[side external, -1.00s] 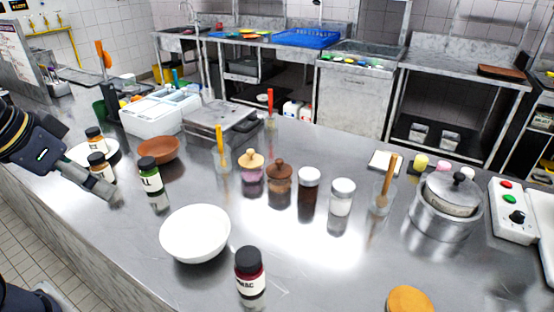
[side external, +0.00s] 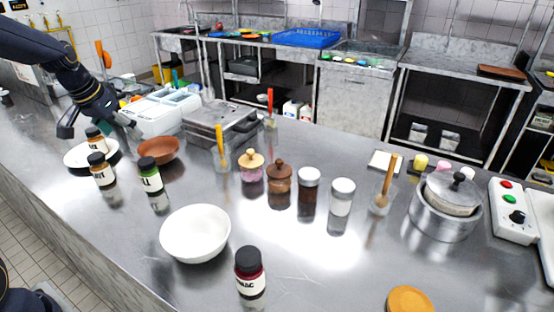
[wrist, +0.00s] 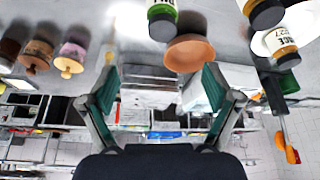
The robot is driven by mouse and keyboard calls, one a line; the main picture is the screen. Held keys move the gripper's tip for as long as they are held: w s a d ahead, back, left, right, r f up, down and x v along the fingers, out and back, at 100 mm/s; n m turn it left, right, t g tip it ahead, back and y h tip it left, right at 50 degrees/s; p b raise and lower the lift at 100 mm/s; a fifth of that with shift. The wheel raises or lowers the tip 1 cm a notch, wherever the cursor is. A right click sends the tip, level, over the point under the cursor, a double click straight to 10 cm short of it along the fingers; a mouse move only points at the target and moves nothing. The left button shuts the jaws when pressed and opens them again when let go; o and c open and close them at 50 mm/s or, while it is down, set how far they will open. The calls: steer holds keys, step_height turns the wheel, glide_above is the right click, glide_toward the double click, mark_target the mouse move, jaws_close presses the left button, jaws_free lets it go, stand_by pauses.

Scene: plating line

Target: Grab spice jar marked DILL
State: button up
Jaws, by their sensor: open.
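A jar with a dark cap and green contents (side external: 150,180) stands upright on the steel counter, its label partly turned away; the letters "LL" show. In the wrist view the green jar (wrist: 162,20) is at the top, cut by the edge. My gripper (side external: 98,128) is open and empty, above the counter by the white plate, behind and left of the green jar. Its two spread fingers show in the wrist view (wrist: 160,85), with the green jar beyond the fingertips, apart from them.
A brown bowl (side external: 158,148) stands just behind the green jar. A labelled jar (side external: 103,176) stands to its left; another (side external: 96,140) is on the white plate (side external: 72,157). A white bowl (side external: 195,235) and a dark red jar (side external: 250,275) are nearer the camera.

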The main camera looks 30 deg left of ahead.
mark_target(143, 161)
steer(key=x, duration=1.1)
steer(key=shift+s+a, duration=0.3)
steer(key=shift+d+x, duration=0.15)
steer(key=shift+x, duration=1.35)
steer(key=shift+d+x, duration=0.15)
steer(key=shift+x, duration=1.35)
steer(key=shift+a, duration=0.1)
steer(key=c, duration=1.5)
